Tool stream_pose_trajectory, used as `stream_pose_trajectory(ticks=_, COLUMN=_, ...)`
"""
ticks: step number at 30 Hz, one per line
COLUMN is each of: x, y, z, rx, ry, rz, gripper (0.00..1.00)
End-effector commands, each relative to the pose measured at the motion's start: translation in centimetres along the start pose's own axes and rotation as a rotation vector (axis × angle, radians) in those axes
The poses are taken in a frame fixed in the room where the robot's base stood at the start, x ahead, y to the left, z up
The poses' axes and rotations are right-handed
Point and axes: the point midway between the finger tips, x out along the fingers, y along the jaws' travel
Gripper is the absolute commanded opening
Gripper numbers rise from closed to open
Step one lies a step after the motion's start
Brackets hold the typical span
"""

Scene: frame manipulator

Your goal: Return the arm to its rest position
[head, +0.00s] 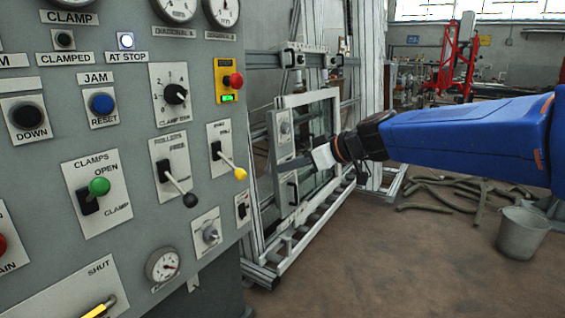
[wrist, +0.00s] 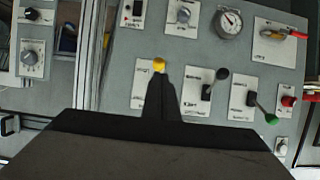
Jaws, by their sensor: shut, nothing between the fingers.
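My blue arm reaches in from the right in the head view. My gripper (head: 277,166) points left at the control panel (head: 135,150). In the wrist view my gripper (wrist: 162,76) has its dark fingers together and empty. Its tips line up with the yellow-knobbed lever (wrist: 159,65) and hide part of it. In the head view that lever (head: 240,174) is tilted down to the right, and a gap shows between its knob and my gripper.
A black-knobbed lever (head: 190,199) and a green-knobbed switch (head: 99,186) stick out from the panel. A metal frame machine (head: 300,110) stands behind my gripper. The floor in front is clear.

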Motion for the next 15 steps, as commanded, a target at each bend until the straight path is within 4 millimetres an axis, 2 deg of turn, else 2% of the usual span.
stream_pose_trajectory(ticks=10, x=-0.2, y=-0.2, z=0.3, rx=0.006, ry=-0.007, rz=0.0, gripper=0.0)
stream_pose_trajectory(ticks=13, x=-1.1, y=-1.1, z=1.7, rx=0.033, ry=-0.04, rz=0.003, gripper=0.0)
stream_pose_trajectory(ticks=15, x=-2.3, y=-2.2, z=3.5, rx=0.069, ry=-0.085, rz=0.009, gripper=0.0)
